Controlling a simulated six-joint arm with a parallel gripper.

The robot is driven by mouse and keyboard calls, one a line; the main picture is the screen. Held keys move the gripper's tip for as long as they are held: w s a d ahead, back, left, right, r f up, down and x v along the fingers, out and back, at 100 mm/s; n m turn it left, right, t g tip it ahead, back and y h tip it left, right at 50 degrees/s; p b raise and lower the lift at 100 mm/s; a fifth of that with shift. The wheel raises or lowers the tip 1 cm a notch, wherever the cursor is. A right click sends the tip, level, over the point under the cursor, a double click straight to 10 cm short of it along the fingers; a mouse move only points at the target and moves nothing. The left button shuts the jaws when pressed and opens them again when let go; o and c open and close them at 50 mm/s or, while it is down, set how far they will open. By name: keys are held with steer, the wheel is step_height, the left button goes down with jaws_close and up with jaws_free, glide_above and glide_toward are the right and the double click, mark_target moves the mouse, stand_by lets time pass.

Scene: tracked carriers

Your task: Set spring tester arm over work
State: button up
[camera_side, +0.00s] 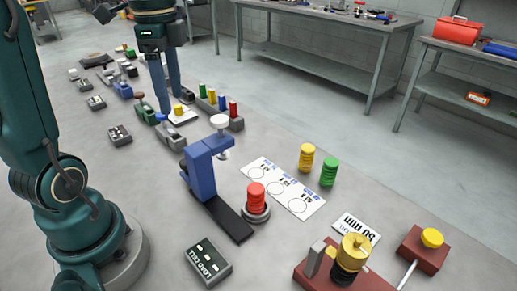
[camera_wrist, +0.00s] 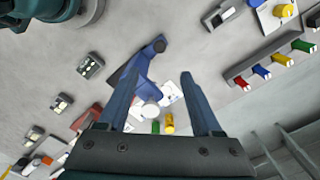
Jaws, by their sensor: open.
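The blue spring tester stand (camera_side: 202,172) stands mid-bench on a black base strip (camera_side: 228,217). A red spring (camera_side: 256,196) stands on a grey round seat (camera_side: 257,213) near the strip's front end, apart from the arm in the side view. My gripper (camera_side: 172,103) is open and empty, farther back above a white card. In the wrist view my open gripper (camera_wrist: 163,75) points down, with the blue stand (camera_wrist: 138,70) by the left finger. That finger partly covers the stand.
A load cell box (camera_side: 208,262) lies at front. Yellow (camera_side: 306,157) and green (camera_side: 329,171) springs stand beside a white card (camera_side: 283,188). A red fixture with a brass-topped post (camera_side: 354,247) stands front right. A rack of coloured pegs (camera_side: 220,112) is near my gripper.

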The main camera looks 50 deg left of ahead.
mark_target(185, 155)
step_height(185, 155, down, 15)
steer(key=shift+f, duration=0.1)
jaws_close()
stand_by(0.7)
steer(key=shift+d, duration=0.1)
stand_by(1.2)
